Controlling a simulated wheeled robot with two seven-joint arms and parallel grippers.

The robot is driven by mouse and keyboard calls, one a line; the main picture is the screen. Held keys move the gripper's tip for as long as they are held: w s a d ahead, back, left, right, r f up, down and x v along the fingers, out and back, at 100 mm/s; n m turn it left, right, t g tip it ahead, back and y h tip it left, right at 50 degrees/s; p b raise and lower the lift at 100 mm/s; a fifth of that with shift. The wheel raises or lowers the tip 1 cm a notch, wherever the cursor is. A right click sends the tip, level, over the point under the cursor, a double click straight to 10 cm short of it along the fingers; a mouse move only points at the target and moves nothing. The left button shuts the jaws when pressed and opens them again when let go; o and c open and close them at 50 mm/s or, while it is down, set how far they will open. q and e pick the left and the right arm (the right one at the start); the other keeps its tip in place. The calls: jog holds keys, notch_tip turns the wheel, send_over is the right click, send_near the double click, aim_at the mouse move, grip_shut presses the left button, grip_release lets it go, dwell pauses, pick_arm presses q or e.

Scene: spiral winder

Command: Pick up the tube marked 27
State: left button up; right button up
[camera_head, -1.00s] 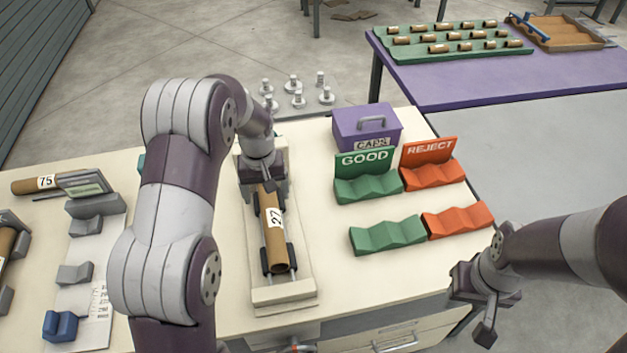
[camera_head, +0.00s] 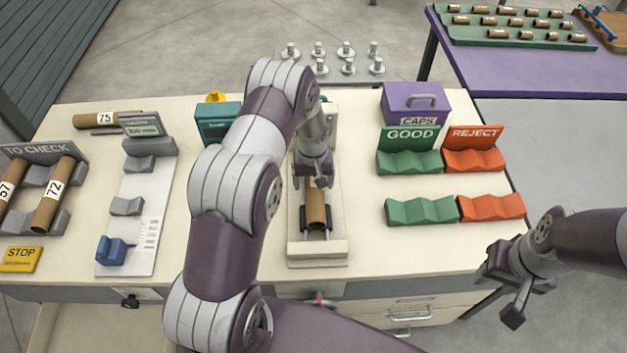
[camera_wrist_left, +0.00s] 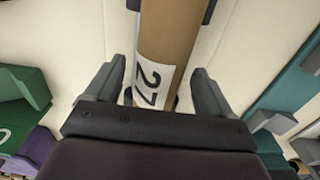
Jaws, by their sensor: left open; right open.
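The tube marked 27 (camera_head: 316,208) is a brown cardboard tube lying in the narrow cradle of a pale stand in the middle of the bench. My left gripper (camera_head: 313,182) is above its far part and hides its label in the head view. In the left wrist view the tube (camera_wrist_left: 168,35) runs between the two open fingers of the left gripper (camera_wrist_left: 158,85), with the white 27 label close to the palm. A gap shows on both sides of the tube. My right gripper (camera_head: 508,290) is open and empty, off the bench's right front edge.
Tubes 57 and 72 (camera_head: 52,195) lie in the TO CHECK rack at left; tube 75 (camera_head: 105,119) lies behind. Green GOOD (camera_head: 408,163) and orange REJECT (camera_head: 474,160) racks stand empty to the right, with a purple CAPS box (camera_head: 413,104) behind them.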

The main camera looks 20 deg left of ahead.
pick_arm(q)
jog(key=shift+w+a+f, duration=0.1)
jog(key=shift+w, duration=0.1)
jog(key=c, duration=1.1)
jog(key=shift+c, duration=0.3)
